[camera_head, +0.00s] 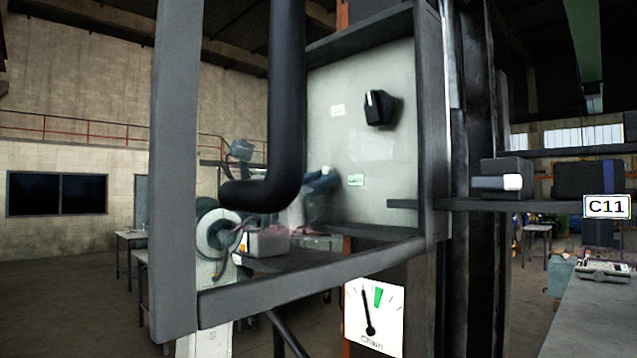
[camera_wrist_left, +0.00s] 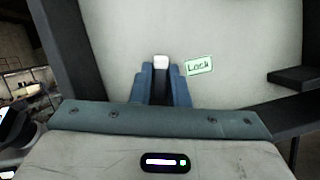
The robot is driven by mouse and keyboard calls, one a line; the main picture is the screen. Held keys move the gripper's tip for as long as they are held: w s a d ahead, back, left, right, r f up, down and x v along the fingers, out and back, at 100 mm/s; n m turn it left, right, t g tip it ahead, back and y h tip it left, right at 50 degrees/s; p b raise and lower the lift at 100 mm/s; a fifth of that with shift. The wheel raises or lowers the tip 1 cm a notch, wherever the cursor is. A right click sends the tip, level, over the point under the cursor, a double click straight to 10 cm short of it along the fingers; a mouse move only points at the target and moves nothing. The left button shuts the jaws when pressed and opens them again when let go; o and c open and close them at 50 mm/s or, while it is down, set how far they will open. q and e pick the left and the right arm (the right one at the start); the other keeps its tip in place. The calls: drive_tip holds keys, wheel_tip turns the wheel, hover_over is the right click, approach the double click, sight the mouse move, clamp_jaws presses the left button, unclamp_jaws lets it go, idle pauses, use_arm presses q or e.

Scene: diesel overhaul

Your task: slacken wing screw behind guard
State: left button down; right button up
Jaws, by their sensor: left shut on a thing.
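My left gripper (camera_head: 326,180) reaches in behind the grey guard frame, close to the pale panel (camera_head: 340,135). In the left wrist view its blue jaws (camera_wrist_left: 161,72) are shut on a small part with a white end (camera_wrist_left: 161,62), which I take for the wing screw. The part stands just left of a green-edged "Lock" label (camera_wrist_left: 199,66); the label also shows in the head view (camera_head: 355,180). Most of the screw is hidden by the jaws, and its turn angle is hard to tell. My right gripper is in neither view.
A thick dark bent pipe (camera_head: 286,95) hangs in front of the panel, by my left arm. The guard's grey bars (camera_head: 310,277) frame the opening. A black knob (camera_head: 379,108) sits higher on the panel. A "Chain" gauge (camera_head: 374,316) is below; a shelf (camera_head: 455,204) juts out right.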

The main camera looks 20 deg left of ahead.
use_arm(q)
drive_tip(key=n+y, duration=0.1)
drive_tip(key=n, duration=0.1)
drive_tip(key=n+t, duration=0.1)
drive_tip(key=shift+d+f+n+y, duration=0.1)
drive_tip(key=shift+f+n+y, duration=0.1)
drive_tip(key=shift+n+y, duration=0.2)
drive_tip(key=shift+r+n+y+b, duration=0.1)
drive_tip(key=shift+n+y+b, duration=0.2)
drive_tip(key=shift+n+y, duration=0.8)
drive_tip(key=shift+n+h, duration=0.4)
drive_tip(key=shift+n+y, duration=0.4)
drive_tip(key=shift+n, duration=0.6)
drive_tip(key=c, duration=1.7)
unclamp_jaws()
drive_tip(key=shift+n+t+y, duration=0.3)
drive_tip(key=shift+n, duration=0.3)
drive_tip(key=shift+c, duration=0.2)
drive_tip(key=o, duration=0.3)
drive_tip(key=shift+r, duration=0.1)
drive_tip(key=shift+o, duration=0.9)
drive_tip(key=shift+w, duration=0.1)
drive_tip(key=shift+a, duration=0.2)
